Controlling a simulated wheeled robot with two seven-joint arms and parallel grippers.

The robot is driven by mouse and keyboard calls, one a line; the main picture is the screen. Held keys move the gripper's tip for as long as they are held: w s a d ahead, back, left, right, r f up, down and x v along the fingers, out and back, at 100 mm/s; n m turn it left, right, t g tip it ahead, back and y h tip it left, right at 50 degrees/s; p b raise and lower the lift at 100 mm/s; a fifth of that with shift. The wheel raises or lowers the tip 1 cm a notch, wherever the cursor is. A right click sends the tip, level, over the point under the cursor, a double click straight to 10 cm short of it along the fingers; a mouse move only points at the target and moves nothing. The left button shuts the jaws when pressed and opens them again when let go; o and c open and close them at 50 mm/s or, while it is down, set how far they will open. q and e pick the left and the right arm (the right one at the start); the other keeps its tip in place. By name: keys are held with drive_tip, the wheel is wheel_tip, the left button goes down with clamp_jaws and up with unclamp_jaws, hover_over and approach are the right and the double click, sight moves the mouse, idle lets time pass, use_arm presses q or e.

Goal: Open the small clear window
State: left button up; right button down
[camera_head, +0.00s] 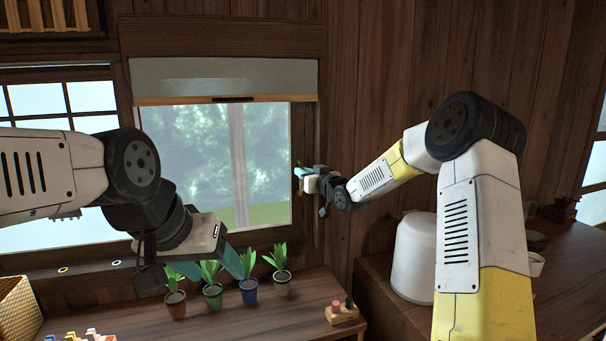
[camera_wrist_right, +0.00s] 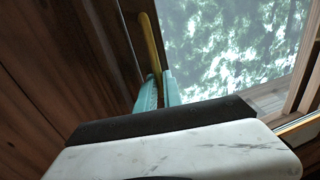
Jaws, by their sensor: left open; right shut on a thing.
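The clear window (camera_head: 205,160) is in the middle of the head view, with trees showing through its glass. Its glass (camera_wrist_right: 235,45) also shows at the upper right of the right wrist view. A thin yellow handle (camera_wrist_right: 150,40) stands at the window's edge in that view. My right gripper (camera_head: 299,179) is at the window's right edge. Its teal fingers (camera_wrist_right: 158,92) are shut on the handle. My left gripper (camera_head: 210,266) is open and empty, low in front of the window, near the potted plants. Whether the window is slightly ajar I cannot tell.
Several potted plants (camera_head: 248,290) stand on the wooden counter (camera_head: 225,321) below the window. A small wooden stand (camera_head: 342,316) is to their right. A white container (camera_head: 413,258) stands on the right-hand counter. A partly lowered blind (camera_head: 225,78) covers the window's top. A woven basket (camera_head: 18,308) is at lower left.

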drive_tip(key=shift+f, duration=0.1)
drive_tip(key=s+a, duration=0.4)
drive_tip(key=a, duration=0.8)
drive_tip(key=s+a, duration=0.4)
drive_tip(key=a, duration=0.8)
drive_tip(key=s+a, duration=0.4)
drive_tip(key=a, duration=0.8)
drive_tip(key=shift+a, duration=0.25)
drive_tip(key=c, duration=1.8)
unclamp_jaws()
drive_tip(key=v, duration=0.7)
drive_tip(key=shift+s+d, duration=0.2)
drive_tip(key=shift+s, duration=0.1)
